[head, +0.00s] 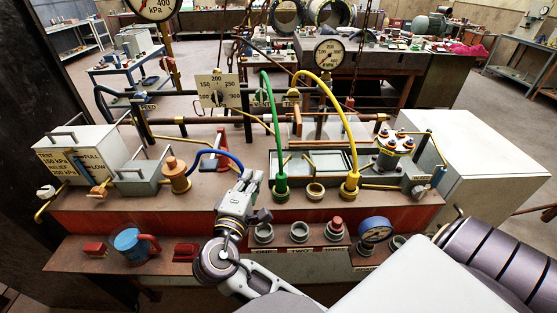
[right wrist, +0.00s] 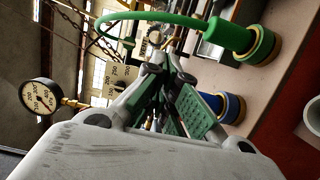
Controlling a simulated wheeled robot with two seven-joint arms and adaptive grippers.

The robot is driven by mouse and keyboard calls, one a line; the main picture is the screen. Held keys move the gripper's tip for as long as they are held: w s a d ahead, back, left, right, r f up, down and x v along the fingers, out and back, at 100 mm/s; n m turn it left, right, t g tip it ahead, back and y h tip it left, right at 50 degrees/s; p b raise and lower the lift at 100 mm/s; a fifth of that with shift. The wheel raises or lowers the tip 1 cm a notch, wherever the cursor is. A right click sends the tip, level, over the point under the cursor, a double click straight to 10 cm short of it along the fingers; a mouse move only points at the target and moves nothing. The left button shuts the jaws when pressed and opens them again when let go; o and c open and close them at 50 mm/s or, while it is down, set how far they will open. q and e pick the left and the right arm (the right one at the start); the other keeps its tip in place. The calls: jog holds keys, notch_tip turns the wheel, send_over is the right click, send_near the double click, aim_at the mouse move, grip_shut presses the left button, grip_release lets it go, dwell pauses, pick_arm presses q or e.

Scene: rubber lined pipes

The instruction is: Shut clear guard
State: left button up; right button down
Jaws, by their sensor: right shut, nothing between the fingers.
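My right gripper (head: 249,180) is upright at the front of the bench, its fingers shut with nothing between them. It stands in front of the right end of the blue hose (head: 226,155), left of the green hose (head: 267,110). In the right wrist view its fingers (right wrist: 163,68) come together, with the green hose (right wrist: 165,18) above and a blue collar (right wrist: 234,107) beside them. A pale, see-through-looking panel (head: 350,128) stands behind the dark-framed tray (head: 313,174); I cannot tell for sure that it is the clear guard. My left gripper is not in view.
A yellow hose (head: 335,95) arches right of the green one. A grey box (head: 80,155) stands at the bench's left, a valve block (head: 395,148) at the right.

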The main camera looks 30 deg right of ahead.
pick_arm(q)
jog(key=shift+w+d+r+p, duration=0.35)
jog(key=shift+p, duration=0.3)
pick_arm(e)
jog(key=w+d+f, duration=0.1)
jog(key=w+d, duration=0.4)
jog(key=d, duration=0.6)
jog(key=shift+w+f, duration=0.15)
jog(key=shift+w, duration=0.1)
dwell(0.7)
jog(key=shift+d, duration=0.1)
